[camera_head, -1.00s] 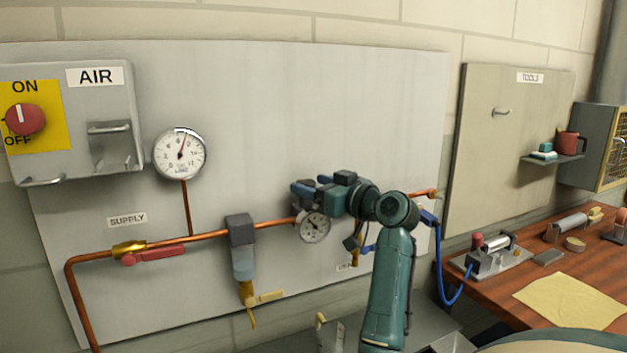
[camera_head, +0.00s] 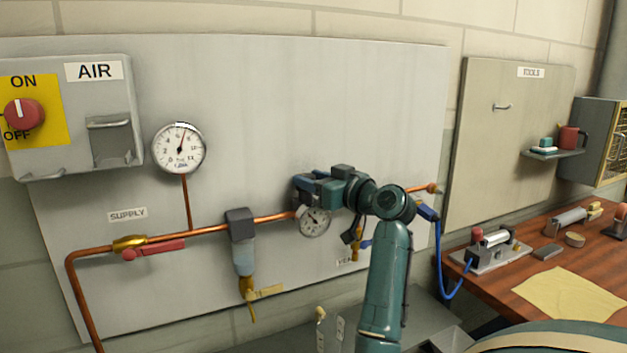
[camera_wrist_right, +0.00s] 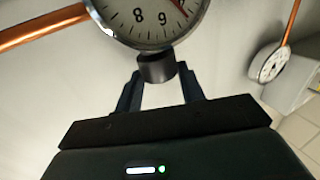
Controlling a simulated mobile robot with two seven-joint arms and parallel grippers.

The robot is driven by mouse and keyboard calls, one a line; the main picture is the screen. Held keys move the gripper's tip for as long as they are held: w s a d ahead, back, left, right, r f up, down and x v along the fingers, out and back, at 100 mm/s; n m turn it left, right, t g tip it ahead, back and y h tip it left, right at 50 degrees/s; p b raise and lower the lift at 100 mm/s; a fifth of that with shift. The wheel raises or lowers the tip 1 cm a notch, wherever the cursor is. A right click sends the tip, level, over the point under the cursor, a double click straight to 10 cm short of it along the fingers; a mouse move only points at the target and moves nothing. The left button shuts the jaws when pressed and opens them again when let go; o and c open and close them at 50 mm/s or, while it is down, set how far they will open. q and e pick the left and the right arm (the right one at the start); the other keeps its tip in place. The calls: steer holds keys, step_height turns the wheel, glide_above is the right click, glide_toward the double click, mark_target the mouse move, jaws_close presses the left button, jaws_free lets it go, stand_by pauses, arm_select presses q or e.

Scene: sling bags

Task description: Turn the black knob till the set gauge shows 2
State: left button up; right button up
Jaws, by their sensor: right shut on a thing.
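The set gauge (camera_head: 314,222) is a small round white dial on the copper pipe, partly hidden by my right gripper in the head view. Its needle is too small there to read. The wrist view shows part of the gauge face (camera_wrist_right: 148,18) upside down, with a bit of red needle at the top edge. The black knob (camera_wrist_right: 157,68) sits beside the gauge rim, between my right gripper's fingertips (camera_wrist_right: 160,82). My right gripper (camera_head: 306,188) is shut on the knob at the pipe. The knob is hidden in the head view. My left gripper is not in view.
A larger gauge (camera_head: 179,148) stands on the wall panel at left. A grey-topped filter (camera_head: 241,243) hangs from the pipe left of my gripper, and a red-handled valve (camera_head: 160,248) sits further left. A blue hose (camera_head: 440,262) hangs at right by the wooden bench (camera_head: 505,285).

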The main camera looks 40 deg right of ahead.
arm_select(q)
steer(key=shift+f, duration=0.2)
arm_select(e)
steer(key=shift+d+f+n+y+b, duration=0.15)
steer(key=shift+n+y+b, duration=0.3)
steer(key=shift+y+b, duration=0.2)
steer(key=shift+d+f+n+y+b, duration=0.1)
steer(key=shift+d+n+y+b, duration=0.05)
steer(key=shift+n+y+b, duration=0.4)
steer(key=shift+d+n+g+y+b, duration=0.15)
steer(key=shift+n+g+y+b, duration=0.4)
steer(key=shift+y+b, duration=0.5)
steer(key=n+g+y, duration=0.1)
steer(key=y, duration=0.1)
steer(key=n+g+y+b, duration=0.1)
steer(key=n+y, duration=0.1)
steer(key=shift+w+d+r, duration=0.2)
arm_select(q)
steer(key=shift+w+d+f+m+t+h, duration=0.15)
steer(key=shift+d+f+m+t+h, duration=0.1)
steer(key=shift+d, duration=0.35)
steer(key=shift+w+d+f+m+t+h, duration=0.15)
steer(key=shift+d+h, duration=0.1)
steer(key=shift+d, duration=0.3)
arm_select(e)
steer(key=shift+d+n+g+y, duration=0.1)
steer(key=shift+n+g+y, duration=0.6)
steer(key=shift+y, duration=0.45)
steer(key=shift+w, duration=0.1)
